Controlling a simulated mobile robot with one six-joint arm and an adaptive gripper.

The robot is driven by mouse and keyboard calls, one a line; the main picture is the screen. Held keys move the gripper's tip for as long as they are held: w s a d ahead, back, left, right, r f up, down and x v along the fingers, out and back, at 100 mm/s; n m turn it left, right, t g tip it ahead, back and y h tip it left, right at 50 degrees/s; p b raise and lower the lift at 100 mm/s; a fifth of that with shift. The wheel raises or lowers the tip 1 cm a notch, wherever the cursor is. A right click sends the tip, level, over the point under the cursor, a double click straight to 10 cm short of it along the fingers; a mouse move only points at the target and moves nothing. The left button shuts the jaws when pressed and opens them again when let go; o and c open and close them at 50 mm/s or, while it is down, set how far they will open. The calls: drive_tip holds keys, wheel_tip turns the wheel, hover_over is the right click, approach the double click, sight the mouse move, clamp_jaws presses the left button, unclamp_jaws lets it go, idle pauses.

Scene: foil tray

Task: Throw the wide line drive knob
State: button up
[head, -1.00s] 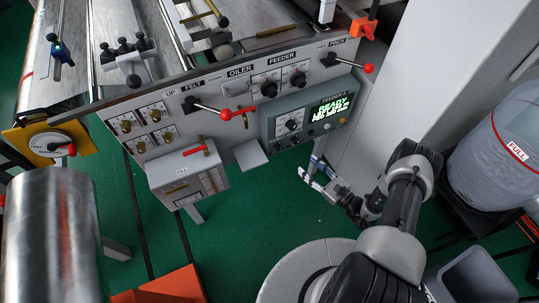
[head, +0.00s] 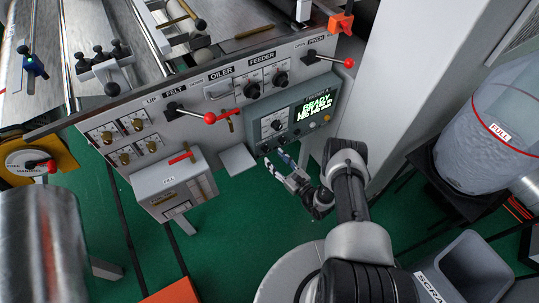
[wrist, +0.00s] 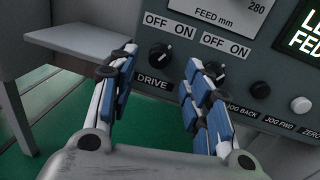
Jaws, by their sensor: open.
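The drive knob (wrist: 160,56) is a small round black knob above a DRIVE label on the grey control box (wrist: 283,87). OFF and ON are printed above it, and its pale mark points to the upper right. In the wrist view it shows in the gap between my two blue-and-white fingers, ahead of them. My gripper (head: 277,161) is open and empty, just below the lower edge of the control box in the head view. A second OFF/ON knob (wrist: 214,71) is partly hidden behind the right finger.
A grey shelf (wrist: 85,37) juts out left of the box. Jog buttons (wrist: 260,90) sit to the right. A red-ball lever (head: 210,118) and a white box (head: 172,185) are left of the control box. A pale column (head: 385,80) stands right. Green floor lies open below.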

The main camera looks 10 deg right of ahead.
sight(268, 151)
drive_tip(key=shift+b+x, duration=0.4)
drive_tip(key=shift+x, duration=1.9)
clamp_jaws()
